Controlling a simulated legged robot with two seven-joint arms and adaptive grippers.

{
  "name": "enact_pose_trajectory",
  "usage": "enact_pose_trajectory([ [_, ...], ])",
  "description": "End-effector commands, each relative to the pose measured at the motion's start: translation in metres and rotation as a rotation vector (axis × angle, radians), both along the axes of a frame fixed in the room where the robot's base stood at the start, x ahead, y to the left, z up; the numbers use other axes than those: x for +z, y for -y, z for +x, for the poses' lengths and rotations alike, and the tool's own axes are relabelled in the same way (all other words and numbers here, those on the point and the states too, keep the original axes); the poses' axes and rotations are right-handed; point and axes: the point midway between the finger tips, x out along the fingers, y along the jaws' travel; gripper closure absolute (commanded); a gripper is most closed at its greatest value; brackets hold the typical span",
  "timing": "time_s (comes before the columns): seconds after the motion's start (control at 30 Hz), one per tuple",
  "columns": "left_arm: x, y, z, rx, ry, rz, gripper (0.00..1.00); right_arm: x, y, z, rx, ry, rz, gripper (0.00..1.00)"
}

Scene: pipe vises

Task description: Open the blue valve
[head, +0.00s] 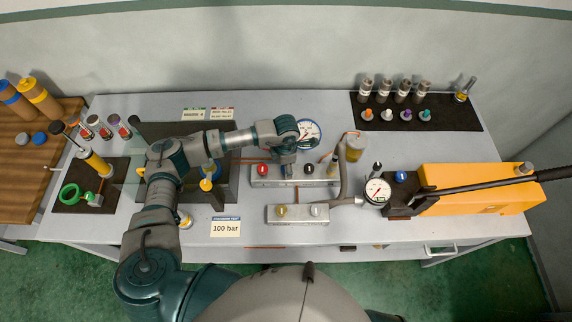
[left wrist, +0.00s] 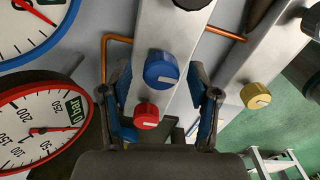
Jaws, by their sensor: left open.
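The blue valve (left wrist: 161,70) is a round knob with a white mark, on a grey metal block. In the left wrist view it shows beyond the gap between my open fingers, near the tips; I cannot tell if they touch it. A red knob (left wrist: 147,115) is beside it on the same block and also shows in the head view (head: 263,169). My left gripper (head: 287,169) is over the middle of the block (head: 327,180), pointing down, and hides the blue valve in the head view. Its fingers also show in the left wrist view (left wrist: 161,82). My right gripper is not seen.
A black knob (head: 308,169) is on the same block. A lower block has a yellow knob (head: 281,211) and a grey knob (head: 316,209). Round gauges (head: 308,132) (head: 377,191), a pipe and an orange pump (head: 475,187) stand nearby. Another blue knob (head: 401,176) is by the pump.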

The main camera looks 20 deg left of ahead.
Motion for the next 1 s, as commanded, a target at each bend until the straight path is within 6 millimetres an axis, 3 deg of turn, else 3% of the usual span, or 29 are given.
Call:
enact_pose_trajectory([
  [0.13, 0.0, 0.0, 0.0, 0.0, 0.0, 0.0, 0.39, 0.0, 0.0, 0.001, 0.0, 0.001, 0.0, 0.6],
  [0.4, 0.0, 0.0, 0.0, 0.0, 0.0, 0.0, 0.98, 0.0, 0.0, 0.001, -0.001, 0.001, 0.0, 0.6],
  [0.77, 0.0, 0.0, 0.001, 0.054, 0.001, 0.0, 0.98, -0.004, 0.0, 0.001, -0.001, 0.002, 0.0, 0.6],
  [1.0, -0.001, -0.001, 0.001, 0.21, 0.002, 0.0, 0.98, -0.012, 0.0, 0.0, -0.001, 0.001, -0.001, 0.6],
])
